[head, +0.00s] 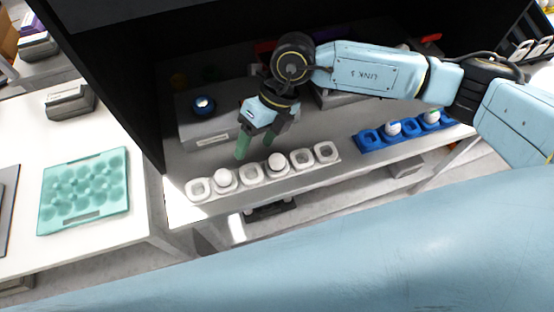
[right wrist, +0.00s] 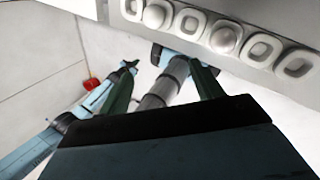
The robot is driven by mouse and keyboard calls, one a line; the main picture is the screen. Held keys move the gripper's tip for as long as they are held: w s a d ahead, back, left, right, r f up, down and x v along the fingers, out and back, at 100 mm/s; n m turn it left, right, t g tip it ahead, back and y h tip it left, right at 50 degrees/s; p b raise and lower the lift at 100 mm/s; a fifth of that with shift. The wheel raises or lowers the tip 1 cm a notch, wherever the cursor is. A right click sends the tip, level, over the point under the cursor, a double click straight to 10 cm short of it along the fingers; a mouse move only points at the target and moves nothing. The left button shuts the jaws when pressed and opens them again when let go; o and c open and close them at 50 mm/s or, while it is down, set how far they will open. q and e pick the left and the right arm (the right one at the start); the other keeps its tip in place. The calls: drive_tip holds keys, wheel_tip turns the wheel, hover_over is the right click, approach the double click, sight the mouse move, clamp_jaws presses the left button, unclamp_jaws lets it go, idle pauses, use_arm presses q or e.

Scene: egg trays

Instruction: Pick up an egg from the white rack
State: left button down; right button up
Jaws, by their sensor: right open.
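The white rack (head: 251,172) stands on the shelf and has a row of cups. Two white eggs sit in it, a left egg (head: 223,176) and a right egg (head: 277,161); the other cups look empty. My right gripper (head: 257,143) is open and empty, its green fingers pointing down just behind the rack, apart from both eggs. In the right wrist view the fingers (right wrist: 163,85) are spread, with the rack (right wrist: 185,23) across the top and an egg (right wrist: 223,39) in a cup.
A blue rack (head: 368,138) with eggs, one white egg (head: 394,127) among them, stands to the right. A teal egg tray (head: 84,190) lies on the left table. A grey box (head: 205,130) is behind the gripper. Dark cabinet walls enclose the shelf.

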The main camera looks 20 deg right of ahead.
drive_tip(key=w+d+h, duration=0.3)
drive_tip(key=d+h, duration=0.1)
drive_tip(key=d, duration=0.3)
hover_over(278, 157)
drive_tip(key=shift+t, duration=0.4)
drive_tip(key=f, duration=0.7)
drive_tip(key=shift+w+d+f+p, duration=0.1)
drive_tip(key=shift+d+f+p, duration=0.25)
drive_tip(key=shift+d, duration=0.05)
drive_tip(key=shift+a+f+p, duration=0.2)
drive_tip(key=shift+f, duration=1.3)
drive_tip(key=shift+a+f+p, duration=0.2)
drive_tip(key=shift+f, duration=1.3)
drive_tip(key=shift+c, duration=0.3)
drive_tip(key=c, duration=0.7)
